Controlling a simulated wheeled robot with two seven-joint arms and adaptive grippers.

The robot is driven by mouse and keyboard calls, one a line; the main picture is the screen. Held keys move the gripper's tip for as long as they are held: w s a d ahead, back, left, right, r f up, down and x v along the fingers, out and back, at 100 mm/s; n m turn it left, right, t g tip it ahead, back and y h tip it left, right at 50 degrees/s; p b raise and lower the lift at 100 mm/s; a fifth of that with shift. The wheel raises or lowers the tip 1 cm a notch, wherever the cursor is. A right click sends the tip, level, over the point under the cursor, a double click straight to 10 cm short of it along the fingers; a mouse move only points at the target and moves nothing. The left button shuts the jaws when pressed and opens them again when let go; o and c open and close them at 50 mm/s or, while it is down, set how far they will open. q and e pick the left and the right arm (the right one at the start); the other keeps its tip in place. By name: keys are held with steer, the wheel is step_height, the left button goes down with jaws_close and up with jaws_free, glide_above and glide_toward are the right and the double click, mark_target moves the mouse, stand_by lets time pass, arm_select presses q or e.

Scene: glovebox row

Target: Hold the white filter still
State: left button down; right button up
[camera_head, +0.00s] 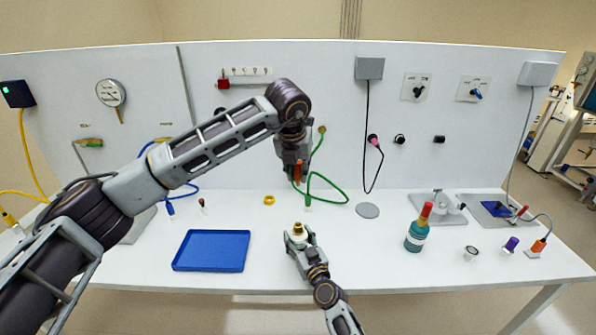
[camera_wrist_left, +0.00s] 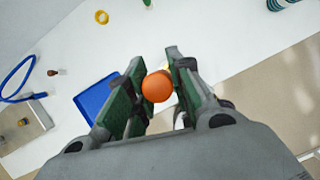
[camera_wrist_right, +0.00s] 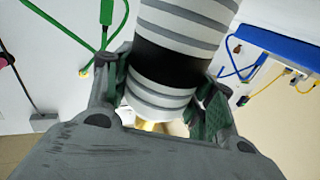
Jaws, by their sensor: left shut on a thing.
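The white filter (camera_wrist_right: 180,55) is a ribbed cylinder with a black band, between the fingers of my right gripper (camera_wrist_right: 165,105). Both finger pads appear to touch its sides. In the head view my right gripper (camera_head: 299,236) is low over the table's front middle, with a brass-coloured fitting (camera_head: 298,229) showing at its fingers; little of the filter shows there. My left gripper (camera_head: 296,165) is higher and farther back. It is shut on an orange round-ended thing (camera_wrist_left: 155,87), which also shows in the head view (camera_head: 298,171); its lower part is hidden.
A blue tray (camera_head: 211,250) lies left of my right gripper. A teal bottle (camera_head: 418,234) with a red top stands to the right. A yellow ring (camera_head: 269,200) and a grey disc (camera_head: 367,210) lie farther back. A green cable (camera_head: 328,190) loops near my left gripper.

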steer(key=o, duration=0.5)
steer(key=shift+o, duration=0.2)
steer(key=shift+s, duration=0.1)
steer(key=shift+v, duration=5.9)
steer(key=shift+s+f, duration=0.1)
